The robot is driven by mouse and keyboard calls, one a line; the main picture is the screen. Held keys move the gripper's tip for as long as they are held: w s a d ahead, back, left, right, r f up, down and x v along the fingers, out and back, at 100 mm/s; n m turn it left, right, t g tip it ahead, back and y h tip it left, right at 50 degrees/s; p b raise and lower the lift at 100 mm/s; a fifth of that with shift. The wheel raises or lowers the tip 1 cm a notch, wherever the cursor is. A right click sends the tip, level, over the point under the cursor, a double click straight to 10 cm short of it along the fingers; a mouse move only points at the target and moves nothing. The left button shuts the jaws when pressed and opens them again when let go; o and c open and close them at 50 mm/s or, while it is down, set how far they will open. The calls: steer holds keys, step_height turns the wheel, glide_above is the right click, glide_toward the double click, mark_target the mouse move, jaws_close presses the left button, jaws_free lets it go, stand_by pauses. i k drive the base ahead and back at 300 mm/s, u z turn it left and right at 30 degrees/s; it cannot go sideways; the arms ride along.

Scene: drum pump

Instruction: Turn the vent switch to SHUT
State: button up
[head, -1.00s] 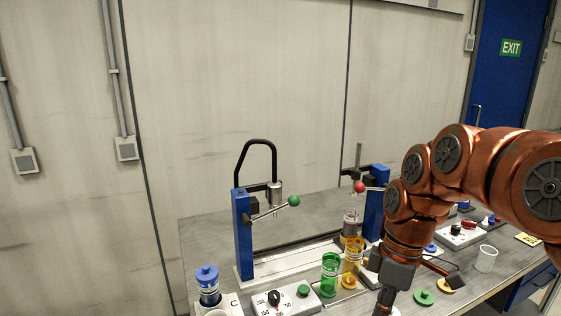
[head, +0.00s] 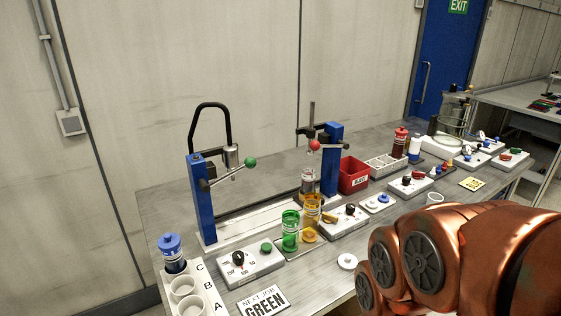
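Several white control boxes with knobs stand on the bench. I cannot read a VENT or SHUT label on any of them, so I cannot tell which carries the vent switch. Another box (head: 411,187) farther right has a black knob and a red part. The front left box (head: 250,267) has a black dial (head: 238,258) with numbers and a green button. My copper arm fills the lower right. My gripper is out of view.
Two blue pump stands (head: 201,200) rise from the bench (head: 160,210). A green jar (head: 290,231) and an orange jar (head: 311,212) stand between them. A red bin (head: 353,174), a white cup rack (head: 209,300) and a "NEXT JOB GREEN" card (head: 263,302) are also there.

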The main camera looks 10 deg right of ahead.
mark_target(328, 217)
steer(key=k, duration=0.5)
steer(key=z, duration=1.35)
steer(key=i, duration=0.85)
steer(key=u, duration=2.25)
steer(key=i, duration=0.5)
steer(key=z, duration=0.05)
